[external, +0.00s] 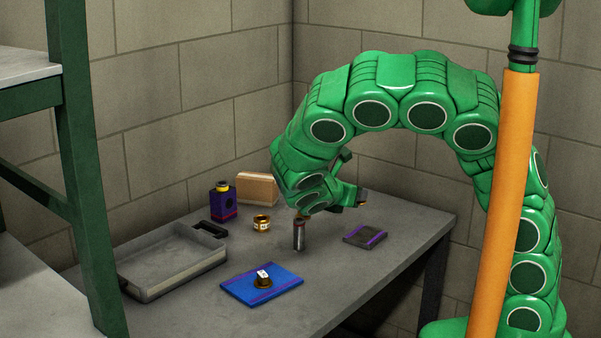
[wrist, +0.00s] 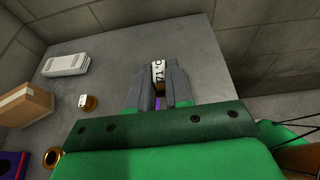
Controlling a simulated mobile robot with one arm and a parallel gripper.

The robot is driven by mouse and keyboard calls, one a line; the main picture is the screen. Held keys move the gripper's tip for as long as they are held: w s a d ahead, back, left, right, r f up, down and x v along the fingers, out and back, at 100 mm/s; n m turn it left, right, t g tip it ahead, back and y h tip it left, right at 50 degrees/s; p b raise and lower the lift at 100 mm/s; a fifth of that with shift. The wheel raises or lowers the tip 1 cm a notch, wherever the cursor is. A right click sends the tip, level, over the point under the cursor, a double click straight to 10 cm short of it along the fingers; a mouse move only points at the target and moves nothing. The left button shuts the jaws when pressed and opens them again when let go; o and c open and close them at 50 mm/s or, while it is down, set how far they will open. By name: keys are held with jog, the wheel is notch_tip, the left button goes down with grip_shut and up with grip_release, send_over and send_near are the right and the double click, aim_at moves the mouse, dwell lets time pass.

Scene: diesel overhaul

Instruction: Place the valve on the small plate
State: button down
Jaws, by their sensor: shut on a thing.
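My gripper (external: 353,202) is shut on a small part with a white label reading like "71°C" (wrist: 158,72), which I take to be the valve; the fingers hide most of it. It is held in the air above the right of the table. The small plate (external: 366,237), dark grey with a purple stripe, lies flat on the table below my gripper. A purple patch of it (wrist: 160,104) shows between the fingers in the wrist view. The valve is apart from the plate.
A larger blue plate (external: 238,291) bears a brass part with a white label (external: 263,279). A white box (wrist: 66,65) shows in the wrist view.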

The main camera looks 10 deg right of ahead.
aim_at(362, 237)
jog(key=shift+w+d+f, duration=0.45)
jog(key=shift+d+f, duration=0.05)
jog(key=shift+f, duration=1.2)
jog(key=shift+w+d+f, duration=0.45)
jog(key=shift+f, duration=1.2)
jog(key=shift+w+d+f, duration=0.45)
jog(key=shift+d+f, duration=0.05)
jog(key=shift+f, duration=1.2)
jog(key=shift+f, duration=0.2)
jog(key=c, duration=1.1)
grip_release()
jog(key=shift+o, duration=0.2)
jog(key=shift+r, duration=0.2)
jog(key=v, duration=1.2)
